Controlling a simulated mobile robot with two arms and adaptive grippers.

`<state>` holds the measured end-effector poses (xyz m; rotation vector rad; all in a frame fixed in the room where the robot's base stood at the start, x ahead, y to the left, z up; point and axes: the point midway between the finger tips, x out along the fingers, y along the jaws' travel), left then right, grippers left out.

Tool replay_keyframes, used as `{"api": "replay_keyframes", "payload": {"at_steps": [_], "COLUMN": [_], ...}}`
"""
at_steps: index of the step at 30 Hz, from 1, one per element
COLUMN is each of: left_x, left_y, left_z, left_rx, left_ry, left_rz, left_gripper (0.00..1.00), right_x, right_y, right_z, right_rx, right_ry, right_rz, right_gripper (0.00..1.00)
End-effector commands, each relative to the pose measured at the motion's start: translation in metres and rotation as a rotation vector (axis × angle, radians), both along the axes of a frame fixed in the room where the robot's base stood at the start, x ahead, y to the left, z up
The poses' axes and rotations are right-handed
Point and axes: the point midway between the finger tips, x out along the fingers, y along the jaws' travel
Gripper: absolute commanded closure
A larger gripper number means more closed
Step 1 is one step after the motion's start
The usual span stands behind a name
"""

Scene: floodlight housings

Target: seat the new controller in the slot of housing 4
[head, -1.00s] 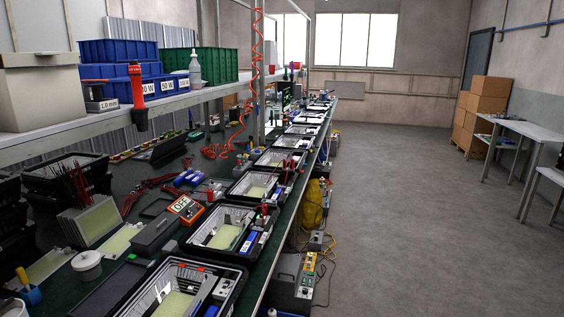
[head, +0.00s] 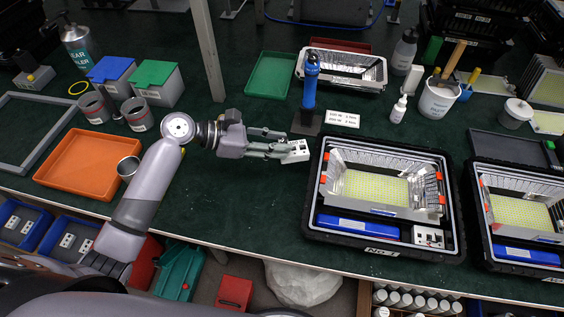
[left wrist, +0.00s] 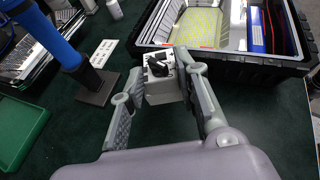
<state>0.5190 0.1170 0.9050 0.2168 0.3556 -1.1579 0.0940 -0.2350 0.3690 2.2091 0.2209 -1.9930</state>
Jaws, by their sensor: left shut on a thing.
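My left gripper (head: 284,150) is shut on the controller (head: 299,151), a small light-grey block with a dark knob on its face. The left wrist view shows the controller (left wrist: 160,84) between the two fingertips. It is held over the green bench, just left of the nearest black housing (head: 315,222) and apart from it. That housing is open, with a yellow LED panel (head: 376,188), a blue block (head: 357,227) and a white-and-grey block (head: 428,236) at its front right. My right gripper is not in view.
A blue tool on a stand (head: 310,85) rises just behind the gripper. An orange tray (head: 85,163) lies at left, a green tray (head: 270,76) behind. A second housing (head: 520,215) stands at right. The bench before the gripper is clear.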

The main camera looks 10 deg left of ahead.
Motion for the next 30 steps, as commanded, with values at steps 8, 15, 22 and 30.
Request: {"api": "replay_keyframes", "payload": {"at_steps": [8,15,22,30], "left_x": [0.000,0.000,0.000,0.000], "left_y": [0.000,0.000,0.000,0.000], "left_z": [-0.042,-0.074,-0.086,-0.088], "left_rx": [-0.002,-0.003,-0.001,-0.001], "left_ry": [0.000,0.003,-0.003,-0.002], "left_rz": [0.000,0.001,0.000,0.000], "left_gripper": [1.00,1.00,1.00,1.00], "right_x": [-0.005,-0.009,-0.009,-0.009], "right_y": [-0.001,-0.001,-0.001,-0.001], "right_z": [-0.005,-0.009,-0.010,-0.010], "right_rx": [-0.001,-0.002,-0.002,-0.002], "right_ry": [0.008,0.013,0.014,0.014], "right_rz": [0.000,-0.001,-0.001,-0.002], "right_gripper": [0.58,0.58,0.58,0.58]}}
